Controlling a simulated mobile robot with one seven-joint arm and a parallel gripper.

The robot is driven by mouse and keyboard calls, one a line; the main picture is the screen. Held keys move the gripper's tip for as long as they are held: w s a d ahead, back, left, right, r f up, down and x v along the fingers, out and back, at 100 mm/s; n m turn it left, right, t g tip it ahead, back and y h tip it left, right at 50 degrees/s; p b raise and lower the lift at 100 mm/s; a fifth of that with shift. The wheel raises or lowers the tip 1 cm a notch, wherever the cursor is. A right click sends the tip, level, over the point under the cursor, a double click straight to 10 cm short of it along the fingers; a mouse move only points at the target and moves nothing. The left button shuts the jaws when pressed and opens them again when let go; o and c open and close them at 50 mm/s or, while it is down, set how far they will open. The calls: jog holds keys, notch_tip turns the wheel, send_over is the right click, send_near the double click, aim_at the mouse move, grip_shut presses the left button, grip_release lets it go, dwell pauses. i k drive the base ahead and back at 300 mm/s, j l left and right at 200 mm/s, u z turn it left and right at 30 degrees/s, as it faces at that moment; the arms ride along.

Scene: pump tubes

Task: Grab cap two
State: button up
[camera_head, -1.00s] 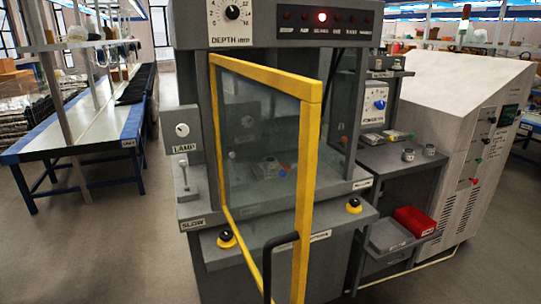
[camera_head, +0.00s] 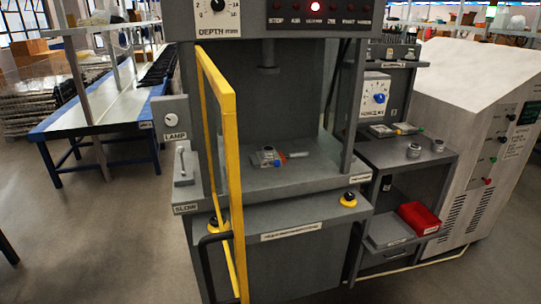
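Two small grey round pieces stand on the side bench right of the press: a nearer one (camera_head: 413,151) and one to its right (camera_head: 438,146). They may be caps, but I cannot read any marking that tells which is cap two. More small pieces (camera_head: 402,54) stand on the upper shelf, too small to identify. My gripper is not in view.
The yellow-framed door (camera_head: 222,150) of the grey press stands open toward me at the left, its black handle low. A fixture with blue and red parts (camera_head: 268,157) lies on the press table. A red bin (camera_head: 418,218) sits on the lower shelf.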

aim_at(266, 154)
jog(key=l+u, duration=0.45)
jog(key=l, duration=0.55)
jog(key=l+u, duration=0.25)
jog(key=l, duration=0.25)
jog(key=l+u, duration=0.25)
jog(key=l, duration=0.25)
jog(key=i+l+u, duration=0.15)
jog(key=l+u, duration=0.2)
jog(key=l, duration=0.3)
jog(key=l+u, duration=0.35)
jog(key=l, duration=0.3)
jog(key=l+u, duration=0.35)
jog(key=l, duration=0.3)
jog(key=i+l, duration=0.25)
jog(key=i, duration=0.2)
jog(key=i+l, duration=0.25)
jog(key=i, duration=0.15)
